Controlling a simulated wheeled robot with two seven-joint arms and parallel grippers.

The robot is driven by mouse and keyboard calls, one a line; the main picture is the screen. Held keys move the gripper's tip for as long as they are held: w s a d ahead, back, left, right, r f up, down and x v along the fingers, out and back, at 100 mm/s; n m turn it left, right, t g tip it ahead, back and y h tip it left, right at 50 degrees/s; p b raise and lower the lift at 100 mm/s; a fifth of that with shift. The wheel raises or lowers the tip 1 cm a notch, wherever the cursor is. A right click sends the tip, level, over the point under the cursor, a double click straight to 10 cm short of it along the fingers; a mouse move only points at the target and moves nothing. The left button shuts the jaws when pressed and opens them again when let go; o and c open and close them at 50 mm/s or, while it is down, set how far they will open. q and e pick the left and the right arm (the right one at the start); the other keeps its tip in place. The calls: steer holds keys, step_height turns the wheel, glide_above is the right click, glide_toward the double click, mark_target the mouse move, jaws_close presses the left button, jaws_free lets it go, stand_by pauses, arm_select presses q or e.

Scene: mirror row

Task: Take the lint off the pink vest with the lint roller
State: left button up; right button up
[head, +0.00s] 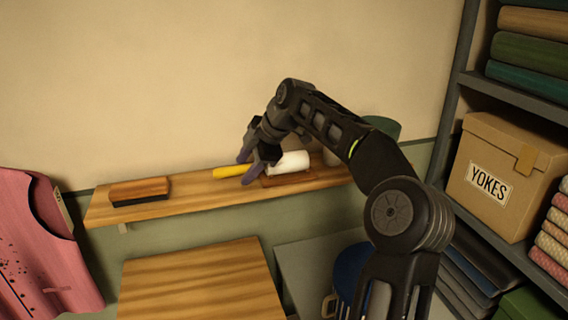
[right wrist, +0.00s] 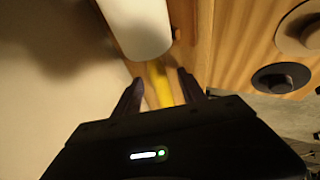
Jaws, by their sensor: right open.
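The lint roller lies on the wall shelf, with a yellow handle (head: 230,171) and a white roll (head: 291,162). In the right wrist view its white roll (right wrist: 138,25) is at the top and its yellow handle (right wrist: 160,84) shows between my fingertips. My right gripper (head: 247,170) is open around the handle, near the roll; I cannot tell whether the fingers touch it. The pink vest (head: 40,245) hangs at the far left, with dark specks of lint (head: 18,262) on its front. My left gripper is not in view.
A wooden brush (head: 139,190) lies on the left of the shelf (head: 190,200). A wooden surface (head: 200,285) lies below it. At right, a rack holds a box marked YOKES (head: 495,180) and folded fabrics. Dark round-topped things (right wrist: 282,77) stand near the roller.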

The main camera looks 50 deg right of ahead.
steer(key=shift+c, duration=0.5)
jaws_close()
